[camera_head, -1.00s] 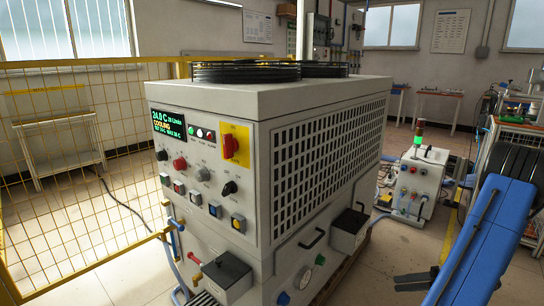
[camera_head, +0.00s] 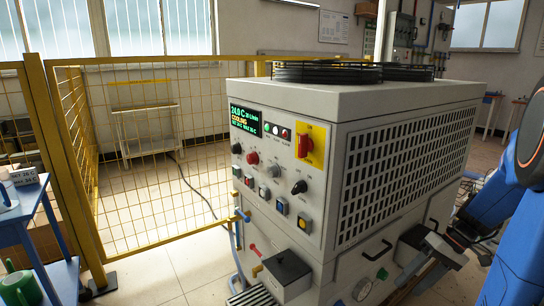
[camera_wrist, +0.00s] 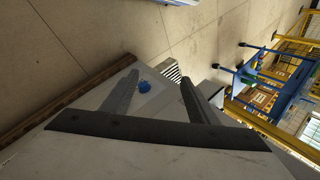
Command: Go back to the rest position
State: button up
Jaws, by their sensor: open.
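My gripper (camera_wrist: 159,80) shows in the wrist view with its two dark fingers spread apart and nothing between them. It is beside the grey cooling cabinet, whose pale panel fills the lower part of that view. In the head view, my blue arm is at the right edge, beside the grey cabinet (camera_head: 290,240). The cabinet has a lit display (camera_head: 244,120) reading 24.0 C and COOLING, and a red rotary switch (camera_head: 303,143) on a yellow plate. Whether the gripper touches the cabinet cannot be told.
A yellow mesh fence (camera_head: 150,150) stands behind and left of the cabinet. Tiled floor (camera_head: 150,275) between cart and cabinet is clear.

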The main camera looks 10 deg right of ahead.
jog(key=s+a+r+t+h, duration=0.2)
jog(key=s+a+r, duration=0.3)
jog(key=a, duration=0.3)
jog(key=s+a+r+t+h, duration=0.2)
jog(key=s+a+r+h, duration=0.2)
jog(key=s+a, duration=0.3)
jog(key=shift+a+r+n+t+h, duration=0.3)
jog(key=shift+a+r+h, duration=0.1)
jog(key=shift+a, duration=0.45)
jog(key=shift+w+a, duration=0.1)
